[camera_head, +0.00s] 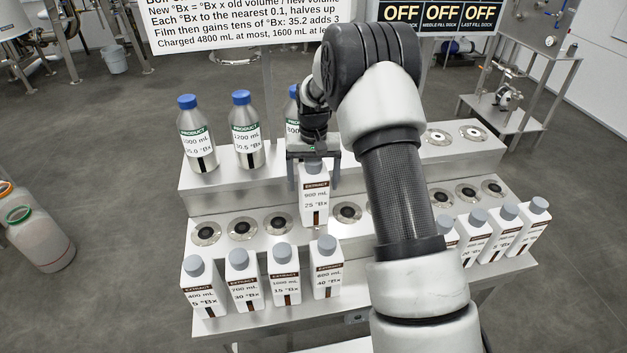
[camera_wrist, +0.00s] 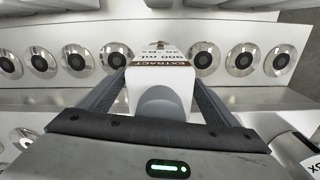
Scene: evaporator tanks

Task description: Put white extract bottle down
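My gripper (camera_head: 314,178) points down over the middle of the stepped rack. Its fingers are closed on the sides of a white extract bottle (camera_head: 314,207) with a grey cap, labelled 900 mL, 25 °Bx. The bottle is upright over a position in the row of round docks on the middle step. I cannot tell whether its base touches the dock, which it hides. In the wrist view, the bottle (camera_wrist: 160,82) sits between the two fingers, cap towards the camera, with round docks showing on both sides.
Several white extract bottles (camera_head: 285,270) stand on the front step at left, and more (camera_head: 505,235) at right. Steel product bottles with blue caps (camera_head: 246,135) stand on the back step; one is partly behind my gripper. Empty docks (camera_head: 242,228) lie left of the held bottle, another (camera_head: 347,212) right.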

